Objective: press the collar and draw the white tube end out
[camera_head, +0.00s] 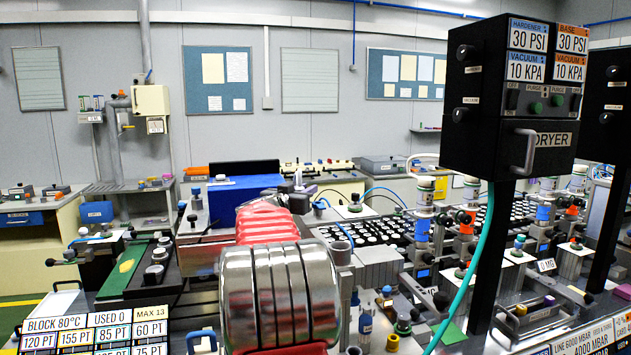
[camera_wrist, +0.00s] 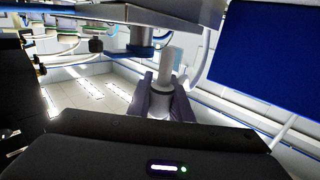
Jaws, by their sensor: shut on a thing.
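In the wrist view my gripper (camera_wrist: 164,88) has its two dark grey jaws closed on either side of a pale upright piece. A blue-grey round fitting (camera_wrist: 140,50) hangs from the underside of a panel, just left of the tube end. I cannot tell whether the tube end touches that fitting. The collar cannot be told apart clearly. In the head view my own arm fills the lower middle, and I cannot make out the gripper or tube end.
In the wrist view a flat panel (camera_wrist: 105,14) overhangs the jaws, and a large blue panel (camera_wrist: 268,60) stands at right. In the head view a black dryer box (camera_head: 505,105) stands right, with a teal hose (camera_head: 468,265) below it. Crowded benches surround my arm.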

